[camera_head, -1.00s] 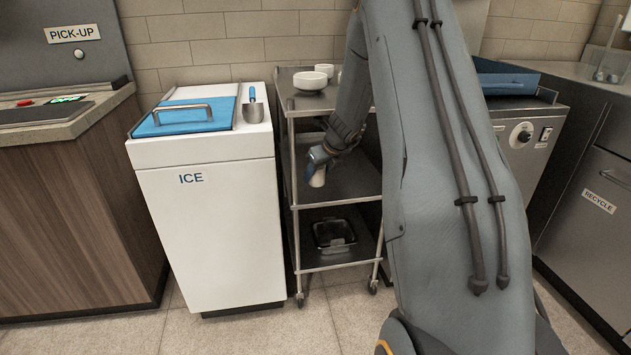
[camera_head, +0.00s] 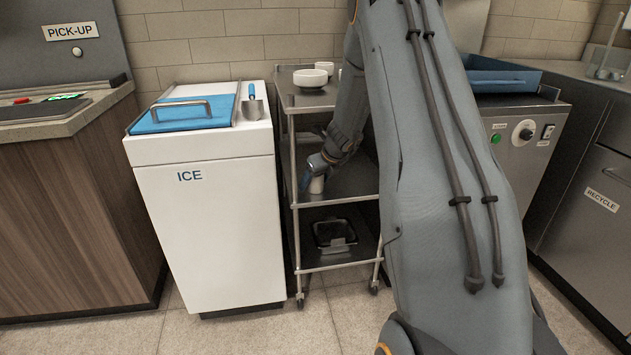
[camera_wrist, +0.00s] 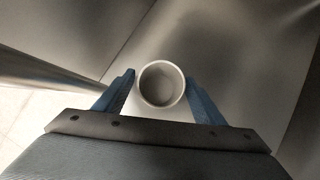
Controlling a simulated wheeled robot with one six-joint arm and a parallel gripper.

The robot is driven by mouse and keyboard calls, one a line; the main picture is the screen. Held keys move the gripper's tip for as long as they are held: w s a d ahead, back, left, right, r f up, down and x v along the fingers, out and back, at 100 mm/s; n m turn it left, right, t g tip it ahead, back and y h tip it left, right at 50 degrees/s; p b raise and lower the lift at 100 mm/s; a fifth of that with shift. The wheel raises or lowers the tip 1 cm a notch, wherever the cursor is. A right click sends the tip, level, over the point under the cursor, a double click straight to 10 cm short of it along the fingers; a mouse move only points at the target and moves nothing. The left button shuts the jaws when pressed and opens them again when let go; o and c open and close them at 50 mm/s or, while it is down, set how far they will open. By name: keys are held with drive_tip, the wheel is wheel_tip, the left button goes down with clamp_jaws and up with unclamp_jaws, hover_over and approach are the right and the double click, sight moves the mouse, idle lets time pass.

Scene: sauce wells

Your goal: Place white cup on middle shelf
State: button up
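The white cup (camera_head: 317,185) is upright at the middle shelf (camera_head: 352,182) of the steel cart, near its left front part. My gripper (camera_head: 314,174) reaches in under the top shelf from the right and has its fingers at the cup. In the wrist view the round cup mouth (camera_wrist: 161,84) lies between the two blue fingertips of my gripper (camera_wrist: 161,77), with a narrow gap visible at the sides. The fingers look open around the cup. The cup's base appears to rest on the shelf, though the contact is hard to see.
The cart's top shelf (camera_head: 300,101) carries white bowls (camera_head: 310,78). A dark container (camera_head: 334,234) sits on the bottom shelf. A cart post stands close to my gripper's left. The white ice bin (camera_head: 210,235) is left of the cart. Middle-shelf surface right of the cup is clear.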

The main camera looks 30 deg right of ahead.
sight(320, 178)
drive_tip(key=p+v, duration=0.1)
drive_tip(key=v, duration=0.4)
drive_tip(key=shift+w+r, duration=0.1)
drive_tip(key=shift+r, duration=0.05)
drive_tip(key=s+d+b, duration=0.1)
drive_tip(key=s+d, duration=0.1)
drive_tip(key=s, duration=1)
drive_tip(key=s+a+r+n+g+y, duration=0.1)
drive_tip(key=s+a+r+n, duration=0.2)
drive_tip(key=a+n, duration=0.55)
drive_tip(key=s+a+r+n+g+y, duration=0.1)
drive_tip(key=s+a+r+n, duration=0.35)
drive_tip(key=a, duration=0.65)
drive_tip(key=s+a+r+n+g+y, duration=0.1)
drive_tip(key=s+a+r+n+g, duration=0.15)
drive_tip(key=a+n, duration=0.6)
drive_tip(key=s+a+r+n+g+h, duration=0.1)
drive_tip(key=s+a+n, duration=0.2)
drive_tip(key=s+n, duration=0.5)
drive_tip(key=s+a+r+n+g+h, duration=0.1)
drive_tip(key=s+a+n+h, duration=0.1)
drive_tip(key=s+n, duration=0.6)
drive_tip(key=s+a, duration=0.1)
drive_tip(key=s, duration=0.3)
drive_tip(key=shift+s+a+r, duration=0.25)
drive_tip(key=shift+a+r, duration=0.15)
